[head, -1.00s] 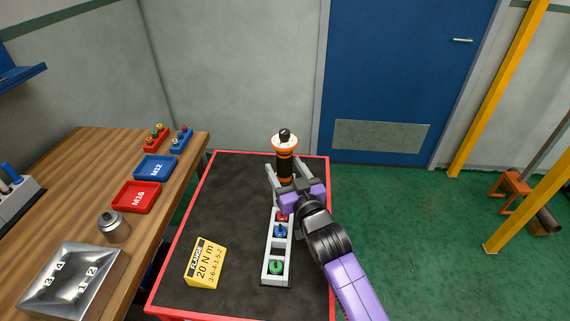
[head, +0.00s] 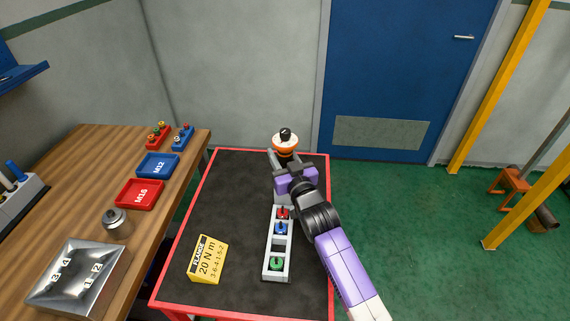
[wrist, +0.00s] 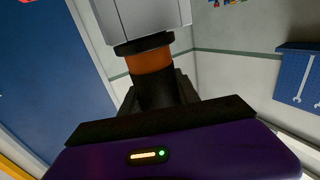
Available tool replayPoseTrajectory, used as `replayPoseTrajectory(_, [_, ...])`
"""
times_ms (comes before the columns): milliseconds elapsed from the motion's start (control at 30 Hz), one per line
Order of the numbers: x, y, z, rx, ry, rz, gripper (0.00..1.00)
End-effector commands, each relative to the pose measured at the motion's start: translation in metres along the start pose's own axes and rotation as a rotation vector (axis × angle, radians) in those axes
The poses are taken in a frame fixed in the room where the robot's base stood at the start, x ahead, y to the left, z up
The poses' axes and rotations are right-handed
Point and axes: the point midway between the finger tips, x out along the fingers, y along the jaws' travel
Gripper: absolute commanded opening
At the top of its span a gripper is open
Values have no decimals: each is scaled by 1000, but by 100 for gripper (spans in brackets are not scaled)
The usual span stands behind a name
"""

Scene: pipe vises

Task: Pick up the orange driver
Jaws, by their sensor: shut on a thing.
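The orange driver (head: 285,147) stands upright at the far end of the cart's black top, with an orange and white head and a dark knob. My gripper (head: 284,158) is shut around its body from the near side, and the arm and fingers hide most of the lower part. In the wrist view the driver's black body and orange band (wrist: 150,62) sit between the fingers, in front of my purple palm. Whether its base touches the cart is hidden.
A grey rack (head: 277,277) with red, blue and green pieces stands just nearer on the cart. A yellow 20 N m sign (head: 207,260) is at left. The wooden bench (head: 75,205) with trays runs along the left. The cart's left middle is clear.

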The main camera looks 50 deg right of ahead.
Motion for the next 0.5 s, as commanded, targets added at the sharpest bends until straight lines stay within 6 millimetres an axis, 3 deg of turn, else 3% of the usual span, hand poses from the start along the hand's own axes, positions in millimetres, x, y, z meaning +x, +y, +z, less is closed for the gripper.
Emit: replayPoseTrajectory(500, [1,0,-11,0,9,0,0])
